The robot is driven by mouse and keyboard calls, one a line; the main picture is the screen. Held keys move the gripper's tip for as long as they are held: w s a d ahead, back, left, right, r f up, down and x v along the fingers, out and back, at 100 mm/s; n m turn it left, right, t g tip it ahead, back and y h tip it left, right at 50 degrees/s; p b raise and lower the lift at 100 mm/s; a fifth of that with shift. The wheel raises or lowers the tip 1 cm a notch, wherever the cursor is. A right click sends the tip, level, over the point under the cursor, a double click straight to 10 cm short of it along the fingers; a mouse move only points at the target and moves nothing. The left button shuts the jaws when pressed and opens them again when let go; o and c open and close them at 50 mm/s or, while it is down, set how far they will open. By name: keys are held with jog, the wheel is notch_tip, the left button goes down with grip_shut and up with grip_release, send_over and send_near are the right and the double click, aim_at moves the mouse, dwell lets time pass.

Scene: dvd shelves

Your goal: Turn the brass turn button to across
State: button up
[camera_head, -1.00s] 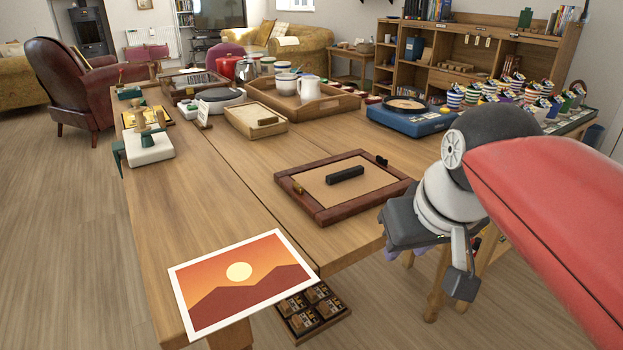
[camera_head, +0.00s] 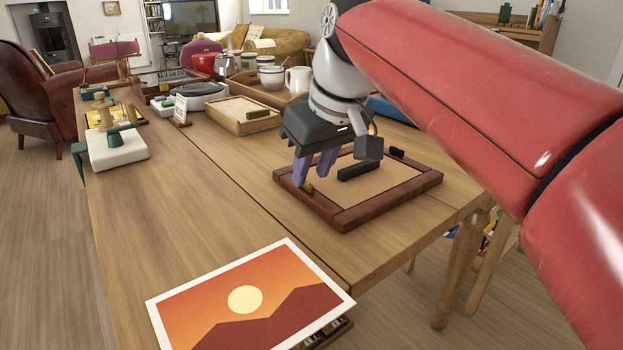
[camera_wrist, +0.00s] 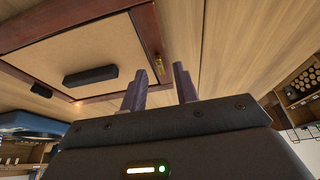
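A dark red-brown wooden frame (camera_head: 372,215) with a tan back panel (camera_head: 385,183) lies on the table. The small brass turn button (camera_head: 308,187) is on its left rail, and shows in the wrist view (camera_wrist: 159,64) running roughly along that rail. My gripper (camera_head: 315,181) points down over the frame's left side, its purple fingers apart and empty. In the wrist view my gripper (camera_wrist: 158,72) has its fingertips close to the brass button, one on each side in the picture. Whether they touch it I cannot tell.
A black bar (camera_head: 361,170) lies on the panel, and a dark turn button (camera_head: 397,152) is on the far rail. A sunset picture (camera_head: 250,300) lies at the near edge. A wooden tray (camera_head: 236,118) stands behind. The table left of the frame is clear.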

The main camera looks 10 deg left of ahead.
jog(key=shift+x, duration=0.85)
grip_shut()
